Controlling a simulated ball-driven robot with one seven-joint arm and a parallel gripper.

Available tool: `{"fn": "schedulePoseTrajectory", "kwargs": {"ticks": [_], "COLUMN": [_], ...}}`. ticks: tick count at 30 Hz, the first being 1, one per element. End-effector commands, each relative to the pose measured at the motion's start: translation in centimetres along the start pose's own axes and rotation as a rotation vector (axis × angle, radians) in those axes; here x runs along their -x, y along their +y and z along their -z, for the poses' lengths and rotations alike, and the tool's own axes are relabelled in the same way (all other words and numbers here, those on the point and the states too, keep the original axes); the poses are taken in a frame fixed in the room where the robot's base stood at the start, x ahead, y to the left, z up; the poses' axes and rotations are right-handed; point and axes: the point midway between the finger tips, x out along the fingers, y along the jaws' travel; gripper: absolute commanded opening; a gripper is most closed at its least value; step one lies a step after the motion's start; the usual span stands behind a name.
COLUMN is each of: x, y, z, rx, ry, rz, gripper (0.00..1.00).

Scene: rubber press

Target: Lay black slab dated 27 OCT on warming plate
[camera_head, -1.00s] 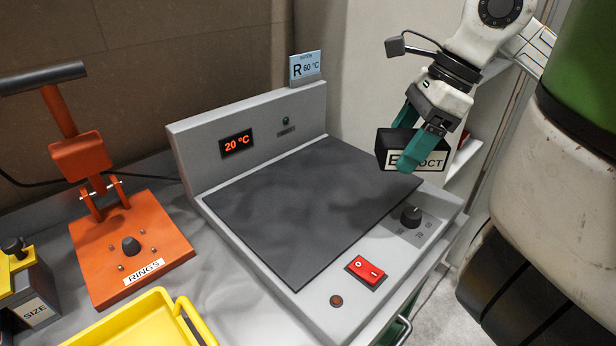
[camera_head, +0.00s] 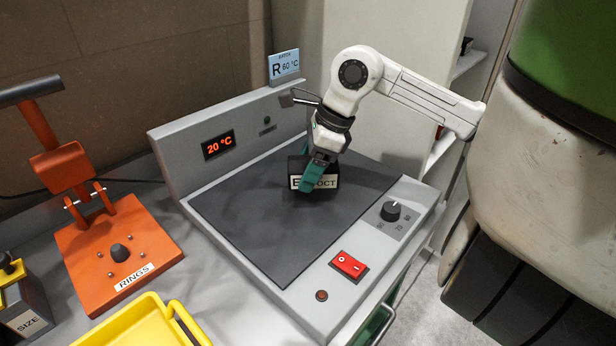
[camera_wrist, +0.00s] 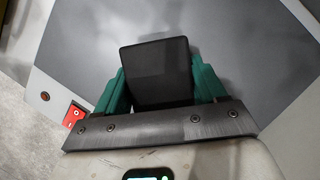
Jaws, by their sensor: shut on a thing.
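A black slab (camera_head: 328,181) with a white label is between the teal fingers of my gripper (camera_head: 312,176). The label shows "E" and "OCT"; a finger hides the part between, so the day number cannot be read. My gripper is shut on the slab over the dark surface of the warming plate (camera_head: 250,220), toward its back right. I cannot tell whether the slab touches the plate. In the wrist view the slab (camera_wrist: 158,72) sits between both fingers. The plate's display (camera_head: 218,145) reads 20 °C.
A blue card (camera_head: 285,66) reading "R 60 °C" stands on the plate's back panel. A knob (camera_head: 391,211) and a red switch (camera_head: 348,266) are at the front right. An orange press (camera_head: 118,250) marked RINGS and a yellow tray (camera_head: 150,325) lie to the left. Most of the plate is bare.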

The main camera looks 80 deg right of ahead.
Motion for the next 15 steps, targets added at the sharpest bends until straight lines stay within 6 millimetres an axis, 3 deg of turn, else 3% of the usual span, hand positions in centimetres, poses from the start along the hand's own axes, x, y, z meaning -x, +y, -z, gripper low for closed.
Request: {"fn": "schedulePoseTrajectory", "kwargs": {"ticks": [6, 15], "x": [-2.6, -2.9], "y": [0.0, 0.0], "z": [1.0, 1.2], "rx": [-0.001, 0.001], "ry": [-0.002, 0.0], "rz": [-0.002, 0.0], "gripper": [0.27, 0.27]}}
